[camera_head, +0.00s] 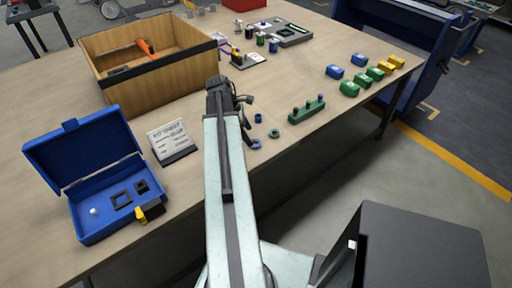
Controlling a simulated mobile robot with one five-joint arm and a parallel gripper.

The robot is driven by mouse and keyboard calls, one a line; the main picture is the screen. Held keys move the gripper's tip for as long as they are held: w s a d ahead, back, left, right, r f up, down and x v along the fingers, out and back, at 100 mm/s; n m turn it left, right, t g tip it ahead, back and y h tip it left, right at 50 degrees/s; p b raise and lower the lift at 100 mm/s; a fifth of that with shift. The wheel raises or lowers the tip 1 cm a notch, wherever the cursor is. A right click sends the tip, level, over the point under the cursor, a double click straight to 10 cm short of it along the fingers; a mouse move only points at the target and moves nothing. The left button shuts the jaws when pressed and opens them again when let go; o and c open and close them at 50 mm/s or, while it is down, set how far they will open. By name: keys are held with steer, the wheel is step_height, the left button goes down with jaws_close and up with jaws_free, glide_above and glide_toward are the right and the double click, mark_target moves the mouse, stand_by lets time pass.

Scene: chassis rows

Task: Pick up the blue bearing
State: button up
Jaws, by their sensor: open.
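A small blue ring, which looks like the blue bearing (255,143), lies on the wooden table close to the right side of my arm. A grey-green ring (274,132) lies just right of it, and a small dark blue piece (258,118) sits just beyond. My gripper (243,99) is the dark end of my arm, beyond the blue ring and apart from it. It is open and appears empty; its fingers are small and partly hidden by the wrist.
A green block with pegs (307,110) stands right of the rings. Blue, green and yellow blocks (362,77) stand farther right. A wooden crate (150,65), a sign (172,142) and an open blue case (100,200) are left. The table's front edge is near the rings.

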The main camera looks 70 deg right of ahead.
mark_target(257, 145)
steer(key=b+x, duration=0.4)
steer(key=x, duration=0.1)
steer(key=shift+s+f+b, duration=0.1)
steer(key=shift+s+b, duration=0.05)
steer(key=shift+b, duration=0.15)
steer(key=c, duration=1.6)
steer(key=shift+o, duration=0.2)
steer(key=shift+r, duration=0.2)
step_height(257, 145, up, 4)
steer(key=p, duration=0.4)
steer(key=w+a, duration=0.3)
steer(key=w, duration=0.1)
steer(key=w+a+p, duration=0.1)
steer(key=w+a, duration=0.2)
steer(key=w, duration=0.1)
steer(key=w+a+r, duration=0.1)
steer(key=w+a, duration=0.3)
steer(key=shift+w, duration=0.1)
